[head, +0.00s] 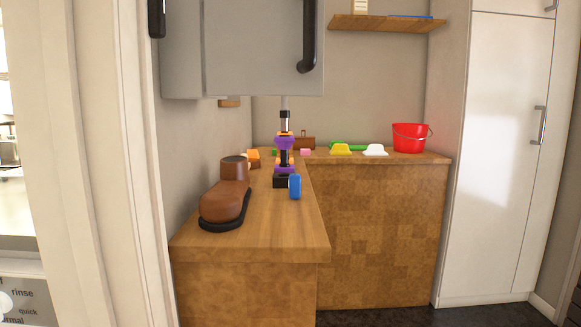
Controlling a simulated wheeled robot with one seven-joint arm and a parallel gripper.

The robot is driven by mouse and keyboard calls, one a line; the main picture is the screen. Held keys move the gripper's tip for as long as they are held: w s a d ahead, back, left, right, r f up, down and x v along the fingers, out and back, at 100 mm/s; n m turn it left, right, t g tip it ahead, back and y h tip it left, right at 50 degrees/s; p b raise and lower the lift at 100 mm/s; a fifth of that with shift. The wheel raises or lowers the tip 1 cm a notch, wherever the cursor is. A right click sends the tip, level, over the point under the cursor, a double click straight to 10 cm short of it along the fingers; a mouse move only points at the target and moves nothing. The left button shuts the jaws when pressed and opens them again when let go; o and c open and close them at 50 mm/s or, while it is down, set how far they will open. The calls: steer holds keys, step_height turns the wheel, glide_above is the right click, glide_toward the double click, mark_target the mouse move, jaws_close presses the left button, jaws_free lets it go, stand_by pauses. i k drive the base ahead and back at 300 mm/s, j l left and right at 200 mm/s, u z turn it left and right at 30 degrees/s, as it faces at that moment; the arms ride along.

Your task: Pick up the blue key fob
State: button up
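A small blue rounded object (295,187), which looks like the blue key fob, is on the wooden counter (262,235) near its right edge. It appears to stand upright, just in front of the black base of a tall purple, black and orange item (284,150). I cannot tell whether the two touch. My gripper is not in view.
A brown boot (222,203) with a black sole stands left of the fob. A grey cabinet (255,48) hangs above. Yellow and white shapes (341,149) and a red bucket (409,137) are on the rear counter. The counter's front is clear.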

mark_target(294, 180)
steer(key=i+l+u, duration=0.35)
steer(key=l, duration=0.25)
steer(key=i+l+u, duration=0.15)
steer(key=l, duration=0.2)
steer(key=i+l+u, duration=0.2)
steer(key=l, duration=0.15)
steer(key=k, duration=0.05)
